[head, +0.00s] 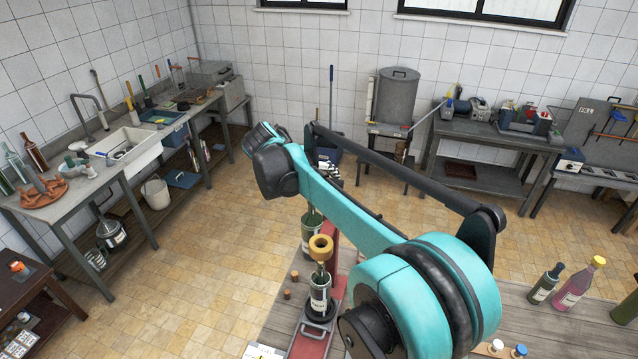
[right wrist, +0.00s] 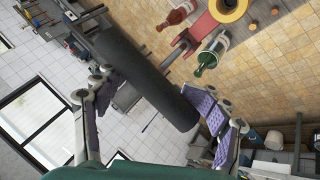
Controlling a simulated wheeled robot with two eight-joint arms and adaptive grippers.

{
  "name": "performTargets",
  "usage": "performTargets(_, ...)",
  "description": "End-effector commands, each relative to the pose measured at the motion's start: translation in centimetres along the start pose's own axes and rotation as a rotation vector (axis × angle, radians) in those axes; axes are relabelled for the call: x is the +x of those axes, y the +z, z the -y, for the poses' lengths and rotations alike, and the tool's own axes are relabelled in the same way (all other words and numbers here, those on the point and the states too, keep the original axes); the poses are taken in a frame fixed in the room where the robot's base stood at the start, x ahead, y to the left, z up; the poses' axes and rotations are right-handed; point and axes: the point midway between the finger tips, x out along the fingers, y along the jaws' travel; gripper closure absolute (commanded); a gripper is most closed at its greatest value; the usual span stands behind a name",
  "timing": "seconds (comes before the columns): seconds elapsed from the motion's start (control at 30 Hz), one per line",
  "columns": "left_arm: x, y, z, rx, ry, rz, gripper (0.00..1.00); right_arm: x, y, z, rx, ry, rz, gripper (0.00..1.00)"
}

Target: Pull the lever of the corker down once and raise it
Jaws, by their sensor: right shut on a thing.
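The corker has a red frame (head: 309,341) and a yellow ring (head: 320,248) at its top. A dark green bottle with a pale label (head: 319,299) stands upright in it below the ring. In the right wrist view the lever's thick dark grip (right wrist: 128,62) runs slantwise between the padded fingers of my right gripper (right wrist: 150,92), which is shut on it. The red frame (right wrist: 180,47) and the ring (right wrist: 230,4) show beyond the grip. In the head view my right arm crosses in front and hides most of the lever. My left gripper is out of view.
The corker stands on a wooden table (head: 278,318) with loose corks (head: 290,294). Another bottle (head: 310,232) stands behind it. At the right are a dark bottle (head: 545,284) and a pink bottle (head: 578,287). Tiled floor lies open to the left.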

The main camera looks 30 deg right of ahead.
Motion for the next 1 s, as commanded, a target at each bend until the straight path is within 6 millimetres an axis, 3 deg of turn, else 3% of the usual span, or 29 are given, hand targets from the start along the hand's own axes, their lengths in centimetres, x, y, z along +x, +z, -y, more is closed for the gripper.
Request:
performTargets(0.03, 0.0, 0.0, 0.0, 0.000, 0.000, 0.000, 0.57, 0.0, 0.0, -0.1, 0.015, 0.001, 0.003, 0.26)
performTargets(0.1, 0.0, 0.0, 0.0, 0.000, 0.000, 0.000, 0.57, 0.0, 0.0, -0.1, 0.014, 0.001, 0.002, 0.09)
performTargets(0.53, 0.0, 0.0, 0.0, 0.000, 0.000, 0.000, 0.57, -0.8, 0.0, 0.0, 0.008, 0.000, 0.000, 0.09)
performTargets(1.0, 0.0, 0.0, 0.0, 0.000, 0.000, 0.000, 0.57, -10.0, 0.1, 0.0, 0.008, 0.000, 0.000, 0.09)
